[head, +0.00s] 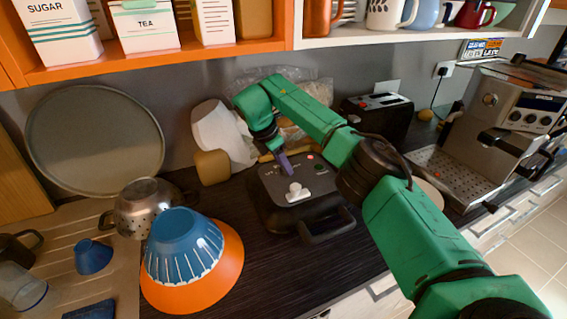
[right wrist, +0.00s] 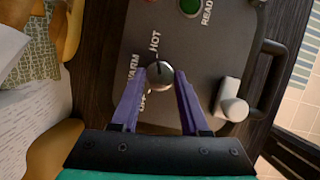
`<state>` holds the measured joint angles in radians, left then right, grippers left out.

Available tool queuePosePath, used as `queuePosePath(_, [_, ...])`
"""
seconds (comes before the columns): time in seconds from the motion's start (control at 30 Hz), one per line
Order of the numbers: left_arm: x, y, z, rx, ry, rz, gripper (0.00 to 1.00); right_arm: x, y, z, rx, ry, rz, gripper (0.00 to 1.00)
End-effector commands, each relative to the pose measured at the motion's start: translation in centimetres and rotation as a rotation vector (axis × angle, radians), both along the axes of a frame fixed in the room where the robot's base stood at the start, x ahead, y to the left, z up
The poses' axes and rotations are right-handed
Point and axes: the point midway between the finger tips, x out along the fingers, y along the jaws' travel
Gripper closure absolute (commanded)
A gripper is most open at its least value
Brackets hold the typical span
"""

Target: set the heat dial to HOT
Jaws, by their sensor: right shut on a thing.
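The heat dial (right wrist: 160,77) is a round metallic knob on the dark lid of an appliance (right wrist: 205,60). The labels OFF, WARM and HOT run beside the dial in the right wrist view. A thin dark mark on the knob seems to point towards HOT, but it is too small to be sure. My right gripper (right wrist: 160,76) is shut on the dial, one purple finger on each side. In the head view my right gripper (head: 284,163) reaches down onto the lid of the black appliance (head: 325,182) and hides the dial. My left gripper is not in view.
A white lever (head: 297,192) and a front handle (head: 328,226) are on the appliance. Bowls (head: 185,250) and a colander (head: 148,205) stand to the left, a toaster (head: 378,118) and coffee machine (head: 500,125) to the right. An open shelf (head: 270,45) hangs above.

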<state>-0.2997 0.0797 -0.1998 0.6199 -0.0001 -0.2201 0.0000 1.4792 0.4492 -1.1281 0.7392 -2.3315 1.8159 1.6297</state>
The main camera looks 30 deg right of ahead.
Motion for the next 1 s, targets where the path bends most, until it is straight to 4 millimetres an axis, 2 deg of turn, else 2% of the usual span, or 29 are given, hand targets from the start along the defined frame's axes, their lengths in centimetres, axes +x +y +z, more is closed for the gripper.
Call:
queuePosePath(0.37, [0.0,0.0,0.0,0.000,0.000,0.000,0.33,0.0,0.1,0.0,0.002,-0.002,-0.005,1.00])
queuePosePath(0.4, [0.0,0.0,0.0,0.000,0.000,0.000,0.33,0.0,0.1,0.0,0.002,-0.002,-0.005,0.44])
queuePosePath(0.43, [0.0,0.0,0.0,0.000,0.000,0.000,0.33,0.0,0.1,0.0,0.002,-0.002,-0.005,0.32])
queuePosePath(0.47, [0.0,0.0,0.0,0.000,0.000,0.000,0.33,0.0,0.0,0.0,0.002,-0.002,-0.005,0.26])
queuePosePath(0.83, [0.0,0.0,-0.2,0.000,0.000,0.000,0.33,0.0,0.2,0.3,0.001,-0.002,-0.005,0.26])
queuePosePath(1.0, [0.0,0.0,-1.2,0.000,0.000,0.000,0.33,0.0,1.3,2.6,0.001,-0.005,-0.002,0.26])
